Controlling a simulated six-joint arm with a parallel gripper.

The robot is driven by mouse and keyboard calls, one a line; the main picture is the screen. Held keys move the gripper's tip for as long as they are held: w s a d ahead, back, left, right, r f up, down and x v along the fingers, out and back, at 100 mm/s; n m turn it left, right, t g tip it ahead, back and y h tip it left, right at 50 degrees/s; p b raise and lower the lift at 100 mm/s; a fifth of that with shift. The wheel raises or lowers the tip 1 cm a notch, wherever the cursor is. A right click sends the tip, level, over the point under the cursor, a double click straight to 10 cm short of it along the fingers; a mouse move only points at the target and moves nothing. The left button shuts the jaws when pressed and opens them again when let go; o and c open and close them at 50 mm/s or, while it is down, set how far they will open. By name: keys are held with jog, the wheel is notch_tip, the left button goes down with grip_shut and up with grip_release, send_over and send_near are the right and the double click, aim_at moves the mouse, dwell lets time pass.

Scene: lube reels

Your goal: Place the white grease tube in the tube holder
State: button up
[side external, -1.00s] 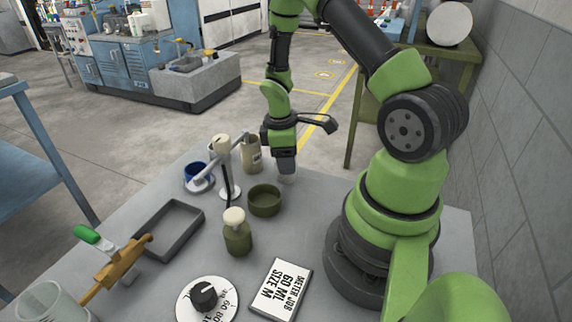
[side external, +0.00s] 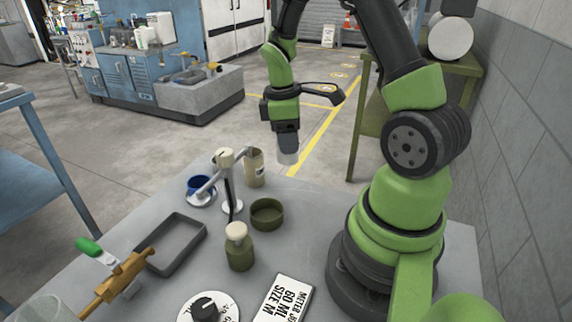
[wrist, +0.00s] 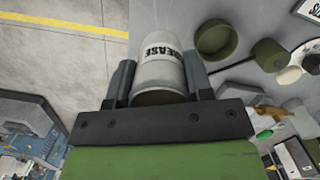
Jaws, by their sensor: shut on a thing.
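The white grease tube (wrist: 160,75), with dark "GREASE" lettering, sits between the two fingers of my gripper (wrist: 159,68) in the wrist view. My gripper (side external: 287,143) is shut on it. In the side view only the tube's pale lower end (side external: 288,158) shows, held in the air above the far table edge. An olive round open cup (side external: 267,215) stands on the table below and nearer the camera; it also shows in the wrist view (wrist: 214,54). I cannot tell for sure whether this cup is the tube holder.
Nearer are an olive bottle (side external: 240,254), a grey tray (side external: 172,244), a brass valve (side external: 118,281), a dial (side external: 208,308) and a sign (side external: 284,300).

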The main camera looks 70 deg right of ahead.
jog(key=a+r, duration=0.1)
jog(key=a, duration=0.8)
send_over(271, 217)
notch_tip(271, 217, down, 5)
jog(key=shift+w+a+f, duration=0.1)
jog(key=shift+w+f, duration=0.05)
jog(key=shift+f, duration=1)
jog(key=shift+w+a+f, duration=0.1)
jog(key=shift+f, duration=1)
jog(key=shift+f, duration=0.15)
jog(key=o, duration=1)
